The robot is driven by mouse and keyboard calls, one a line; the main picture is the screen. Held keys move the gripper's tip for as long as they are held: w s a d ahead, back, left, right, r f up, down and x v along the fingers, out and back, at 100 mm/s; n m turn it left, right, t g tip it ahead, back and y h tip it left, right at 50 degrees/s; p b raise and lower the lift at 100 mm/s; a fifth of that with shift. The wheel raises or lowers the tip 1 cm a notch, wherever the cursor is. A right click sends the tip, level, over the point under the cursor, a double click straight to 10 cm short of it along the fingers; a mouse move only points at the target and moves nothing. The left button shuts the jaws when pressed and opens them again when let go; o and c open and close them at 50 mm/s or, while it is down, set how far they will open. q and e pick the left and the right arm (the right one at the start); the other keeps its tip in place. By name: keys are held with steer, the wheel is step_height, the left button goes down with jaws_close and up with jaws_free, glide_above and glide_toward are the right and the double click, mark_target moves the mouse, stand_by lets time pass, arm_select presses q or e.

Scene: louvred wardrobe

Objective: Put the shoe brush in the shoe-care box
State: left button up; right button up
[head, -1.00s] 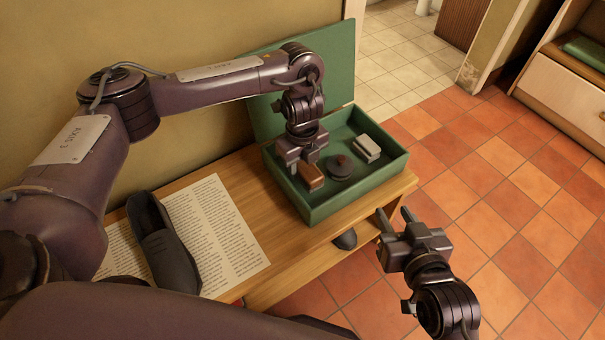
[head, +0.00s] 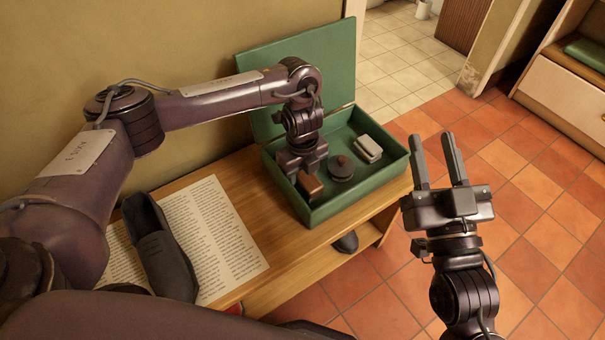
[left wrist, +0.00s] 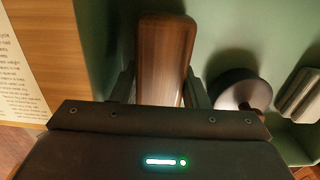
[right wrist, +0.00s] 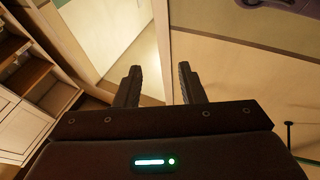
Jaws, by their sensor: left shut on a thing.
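The green shoe-care box (head: 322,216) stands on the wooden bench with its lid open against the wall side. My left gripper (head: 309,181) points down inside the left part of the box. It is shut on the brown wooden shoe brush (head: 312,186), which fills the space between the fingers in the left wrist view (left wrist: 163,62). I cannot tell whether the brush touches the box floor. My right gripper (head: 441,170) is open and empty, raised over the floor to the right of the bench; its fingers stand apart in the right wrist view (right wrist: 160,88).
A dark round tin (head: 341,170) and a grey-white block (head: 368,148) lie in the box, right of the brush. A black shoe (head: 160,250) lies on printed paper (head: 222,235) on the bench (head: 285,260). A dark object (head: 346,241) shows below the bench top.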

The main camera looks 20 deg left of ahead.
arm_select(q)
steer(key=shift+f, duration=0.15)
steer(key=o, duration=0.7)
